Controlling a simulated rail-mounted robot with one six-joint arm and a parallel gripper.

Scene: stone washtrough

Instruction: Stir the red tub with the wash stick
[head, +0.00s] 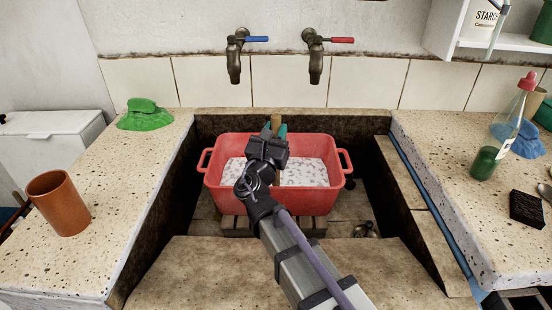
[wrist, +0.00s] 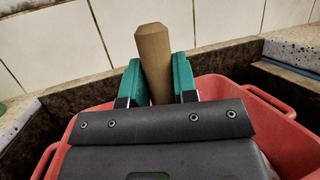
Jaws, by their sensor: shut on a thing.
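The red tub (head: 236,202) stands inside the stone trough, with pale, speckled, foamy-looking contents. It also shows in the wrist view (wrist: 262,112), below and around my gripper. My gripper (head: 275,131) is over the tub. In the wrist view its green-tipped fingers (wrist: 157,82) are shut on the wash stick (wrist: 155,55), a light wooden shaft held near its top end. The stick's top also shows in the head view (head: 276,121). The stick's lower end is hidden behind my gripper, so I cannot tell how deep it reaches.
Blue-handled (head: 236,55) and red-handled (head: 316,55) taps are on the wall behind. The left ledge holds a green cloth (head: 145,116) and a brown cup (head: 60,203).

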